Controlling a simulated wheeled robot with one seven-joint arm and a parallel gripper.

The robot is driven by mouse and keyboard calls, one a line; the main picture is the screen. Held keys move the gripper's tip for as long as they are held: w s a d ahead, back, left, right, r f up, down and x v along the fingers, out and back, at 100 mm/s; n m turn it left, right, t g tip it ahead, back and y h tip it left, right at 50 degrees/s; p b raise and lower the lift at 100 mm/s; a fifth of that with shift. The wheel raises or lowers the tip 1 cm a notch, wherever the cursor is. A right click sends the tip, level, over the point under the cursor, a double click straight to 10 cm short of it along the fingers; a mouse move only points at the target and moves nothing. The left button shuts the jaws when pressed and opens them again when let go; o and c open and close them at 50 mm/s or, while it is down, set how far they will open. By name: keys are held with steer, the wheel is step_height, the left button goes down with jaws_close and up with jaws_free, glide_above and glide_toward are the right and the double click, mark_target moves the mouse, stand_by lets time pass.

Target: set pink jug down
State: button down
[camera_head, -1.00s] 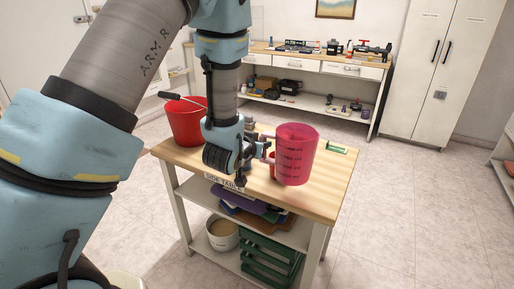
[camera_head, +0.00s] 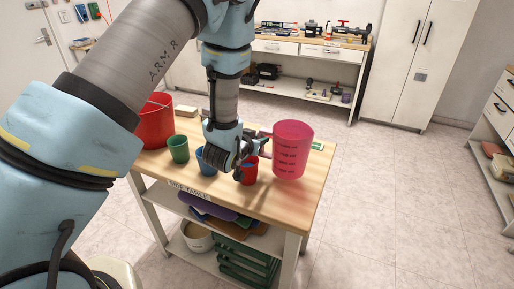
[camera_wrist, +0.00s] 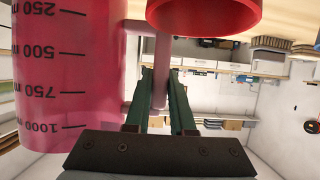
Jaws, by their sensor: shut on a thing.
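The pink jug (camera_head: 293,152) is translucent with dark measuring marks and stands upright over the right part of the wooden side table (camera_head: 303,196). In the wrist view the jug (camera_wrist: 68,75) fills the left side. My gripper (camera_head: 266,146) is to the left of the jug. In the wrist view its green fingers (camera_wrist: 160,80) are shut on the jug's handle (camera_wrist: 161,50). Whether the jug's base touches the tabletop or hangs slightly above it, I cannot tell.
A red cup (camera_head: 250,174) is just left of the jug, below my gripper. A blue cup (camera_head: 206,165), a green cup (camera_head: 178,149) and a red bucket (camera_head: 155,125) stand further left. A small green item (camera_head: 317,146) lies behind the jug. The table's right edge is close.

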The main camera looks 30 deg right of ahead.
mark_target(260, 156)
steer(key=shift+f+p, duration=0.55)
steer(key=shift+f, duration=1.75)
steer(key=c, duration=0.8)
jaws_free()
steer(key=shift+o, duration=0.2)
steer(key=shift+r, duration=0.25)
steer(key=v, duration=1.2)
steer(key=shift+f, duration=0.1)
